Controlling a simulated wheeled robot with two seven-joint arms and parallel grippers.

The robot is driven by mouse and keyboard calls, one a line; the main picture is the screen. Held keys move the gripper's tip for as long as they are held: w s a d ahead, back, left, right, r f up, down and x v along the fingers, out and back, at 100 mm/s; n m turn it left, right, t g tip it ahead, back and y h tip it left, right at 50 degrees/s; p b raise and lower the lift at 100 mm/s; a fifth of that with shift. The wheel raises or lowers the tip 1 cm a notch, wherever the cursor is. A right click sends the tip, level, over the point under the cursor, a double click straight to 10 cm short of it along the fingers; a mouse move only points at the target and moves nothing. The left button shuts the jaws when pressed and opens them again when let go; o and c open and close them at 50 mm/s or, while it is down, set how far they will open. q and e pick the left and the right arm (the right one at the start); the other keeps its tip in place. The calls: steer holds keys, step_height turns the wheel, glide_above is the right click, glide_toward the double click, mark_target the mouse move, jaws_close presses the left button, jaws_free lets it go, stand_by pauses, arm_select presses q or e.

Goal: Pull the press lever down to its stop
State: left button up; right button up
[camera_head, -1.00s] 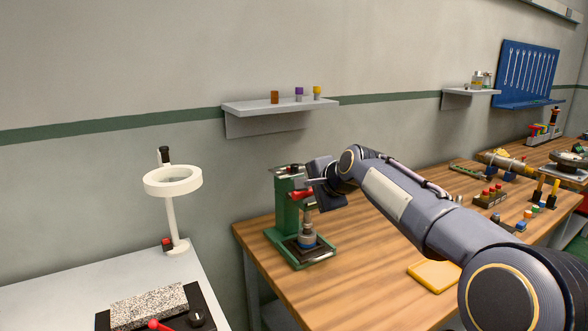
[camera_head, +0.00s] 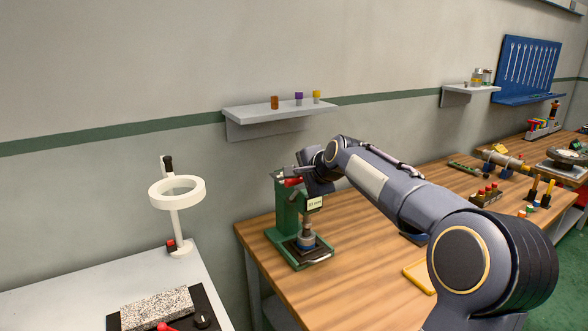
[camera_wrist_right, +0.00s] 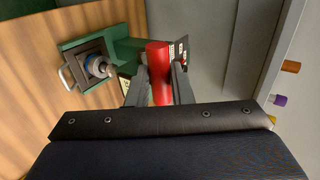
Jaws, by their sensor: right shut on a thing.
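The green press (camera_head: 287,215) stands at the left end of the wooden bench. Its red lever handle (camera_head: 292,182) is near the press head in the head view, partly hidden by my gripper. My right gripper (camera_head: 301,180) is at the handle. In the right wrist view the red handle (camera_wrist_right: 160,70) lies between the two fingers of the right gripper (camera_wrist_right: 160,88), which is shut on it. The press ram and base plate (camera_wrist_right: 96,66) show to the left there. A small label (camera_head: 315,203) shows on the press. My left gripper is not in view.
A grey wall shelf (camera_head: 280,113) with small coloured parts hangs behind the press. A white ring lamp (camera_head: 177,192) stands on the grey table at left. A yellow tray (camera_head: 420,276) lies on the bench under my right arm. Bare bench (camera_head: 350,255) lies right of the press.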

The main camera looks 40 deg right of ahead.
steer(key=o, duration=0.6)
steer(key=shift+o, duration=0.2)
steer(key=shift+v, duration=7.7)
steer(key=s+a+f+n+g+y, duration=0.2)
steer(key=s+a+f+n, duration=0.6)
steer(key=a+f, duration=0.4)
steer(key=s+a+f+n+g+y, duration=0.3)
steer(key=s+a+f+n, duration=0.6)
steer(key=s+a+f, duration=0.2)
step_height(320, 180, down, 2)
steer(key=shift+a+f+n+p, duration=0.2)
steer(key=shift+a+n+p, duration=0.1)
steer(key=shift+a+p, duration=0.15)
